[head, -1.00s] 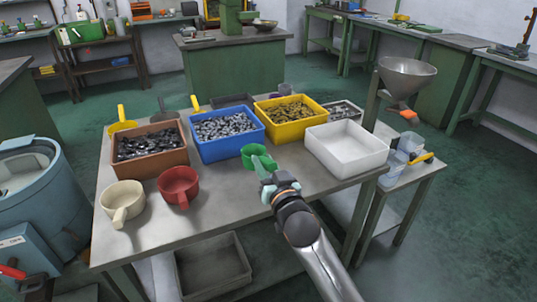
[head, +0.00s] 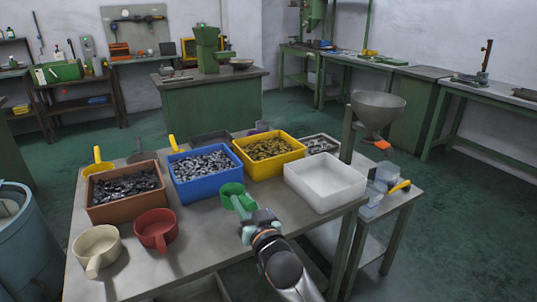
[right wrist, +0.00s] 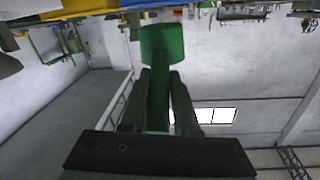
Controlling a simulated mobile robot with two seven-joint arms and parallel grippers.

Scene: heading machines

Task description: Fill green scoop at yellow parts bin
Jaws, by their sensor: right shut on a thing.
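The green scoop (head: 232,195) is in front of the yellow and blue bins in the head view. My right gripper (head: 246,216) is shut on its handle; the scoop (right wrist: 162,45) also shows between the fingers (right wrist: 160,100) in the right wrist view. I cannot tell whether the scoop touches the table, and its inside looks empty. The yellow parts bin (head: 270,156) holds brass-coloured small parts and stands behind and to the right of the scoop. My left gripper is in neither view.
A blue bin (head: 205,185) and a brown bin (head: 120,211) of parts stand to the left. An empty white bin (head: 325,185) is to the right. Red (head: 156,230) and cream (head: 98,250) scoops lie at the table's front left. A metal funnel (head: 377,108) rises at the right.

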